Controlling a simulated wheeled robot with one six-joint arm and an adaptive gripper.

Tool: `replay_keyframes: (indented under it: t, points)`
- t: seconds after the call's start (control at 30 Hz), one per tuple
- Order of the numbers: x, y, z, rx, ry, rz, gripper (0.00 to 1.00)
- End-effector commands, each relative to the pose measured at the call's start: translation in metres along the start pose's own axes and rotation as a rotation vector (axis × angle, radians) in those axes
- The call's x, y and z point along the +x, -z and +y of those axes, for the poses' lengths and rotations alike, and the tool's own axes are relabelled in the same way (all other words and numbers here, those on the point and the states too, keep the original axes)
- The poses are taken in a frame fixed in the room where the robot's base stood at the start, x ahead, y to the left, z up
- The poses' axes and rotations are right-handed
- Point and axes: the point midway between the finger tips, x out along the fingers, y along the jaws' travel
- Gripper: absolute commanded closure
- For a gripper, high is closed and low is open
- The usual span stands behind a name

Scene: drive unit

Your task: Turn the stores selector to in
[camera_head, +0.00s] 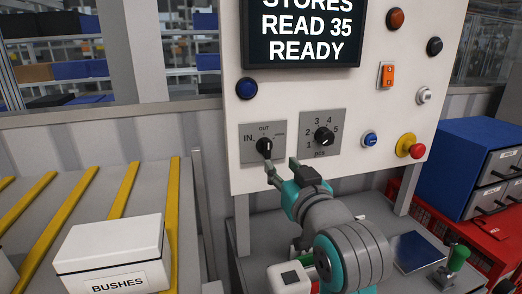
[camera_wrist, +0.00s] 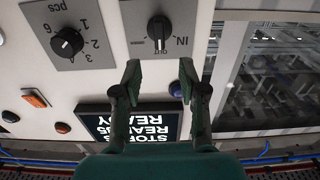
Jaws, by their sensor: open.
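The stores selector is a black knob (camera_head: 264,147) on a grey plate of the white panel, with IN at its left, OUT above and a third, unreadable label at right. In the upside-down wrist view the knob (camera_wrist: 158,28) has its white mark towards OUT. My gripper (camera_head: 281,166) is open and empty, just below and slightly right of the knob in the head view. In the wrist view the fingertips (camera_wrist: 160,68) are spread to either side of the knob's line, apart from it.
A second knob, marked pcs (camera_head: 324,136), sits close at the right of the selector. The display (camera_head: 302,30) reads STORES READ 35 READY. A blue button (camera_head: 247,88) and a red emergency stop (camera_head: 416,150) are nearby. A BUSHES box (camera_head: 112,250) stands at left.

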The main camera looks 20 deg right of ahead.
Motion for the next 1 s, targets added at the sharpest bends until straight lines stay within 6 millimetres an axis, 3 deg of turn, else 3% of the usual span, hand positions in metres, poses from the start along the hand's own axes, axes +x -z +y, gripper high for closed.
replay_keyframes:
  t: [0.5, 0.7, 1.0]
  points:
    - [0.083, 0.0, 0.0, 0.0, 0.0, 0.0, 0.58]
    - [0.096, 0.0, 0.0, 0.0, 0.0, 0.001, 0.58]
    - [0.098, 0.0, 0.0, 0.0, 0.0, 0.001, 0.58]
